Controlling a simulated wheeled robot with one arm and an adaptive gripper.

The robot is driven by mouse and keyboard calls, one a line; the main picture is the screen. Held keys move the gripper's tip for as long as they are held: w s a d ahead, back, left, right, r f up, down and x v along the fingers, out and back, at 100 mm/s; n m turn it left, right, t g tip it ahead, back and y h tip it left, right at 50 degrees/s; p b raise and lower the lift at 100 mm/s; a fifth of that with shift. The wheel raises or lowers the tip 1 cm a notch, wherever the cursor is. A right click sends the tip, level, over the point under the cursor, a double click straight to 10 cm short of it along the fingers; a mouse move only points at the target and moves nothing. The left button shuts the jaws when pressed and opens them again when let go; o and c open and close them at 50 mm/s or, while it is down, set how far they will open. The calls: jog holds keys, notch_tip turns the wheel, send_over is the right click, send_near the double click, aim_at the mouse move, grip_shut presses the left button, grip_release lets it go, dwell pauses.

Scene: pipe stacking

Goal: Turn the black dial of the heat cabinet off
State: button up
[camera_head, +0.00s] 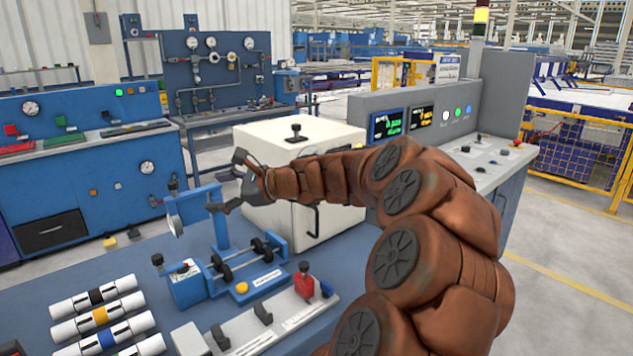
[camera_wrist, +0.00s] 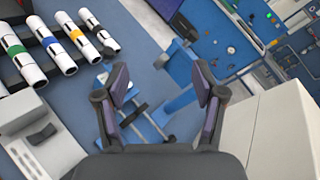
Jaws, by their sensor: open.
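The cream heat cabinet (camera_head: 330,137) stands on the blue bench behind my arm. A black dial (camera_head: 296,131) sits on its top face; its exact setting is too small to read. My arm crosses in front of the cabinet and hides much of its front. My gripper (camera_head: 226,182) is open and empty, at the cabinet's left side, lower than the dial and apart from it. In the wrist view my gripper (camera_wrist: 160,82) has its fingers spread over the bench. The cabinet (camera_wrist: 285,125) fills the lower right there, and the dial does not show.
A blue roller fixture (camera_head: 240,265) stands below my gripper. Striped white pipes (camera_head: 97,312) lie at the front left. A grey clamp fixture (camera_head: 265,325) is at the front. A grey console (camera_head: 465,135) stands to the right. Space above the cabinet is clear.

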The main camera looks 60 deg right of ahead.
jog(key=s+d+f+m+t+h+b, duration=0.15)
jog(key=s+d+m+h, duration=0.4)
jog(key=d, duration=0.85)
jog(key=s+d+f+m+t+h+b, duration=0.15)
jog(key=s+d+m+h, duration=0.4)
jog(key=d, duration=0.75)
jog(key=shift+m+y, duration=0.6)
jog(key=shift+y, duration=0.1)
jog(key=x, duration=0.6)
jog(key=shift+d+r, duration=0.2)
jog(key=shift+r, duration=0.1)
jog(key=shift+s, duration=0.1)
jog(key=c, duration=1.1)
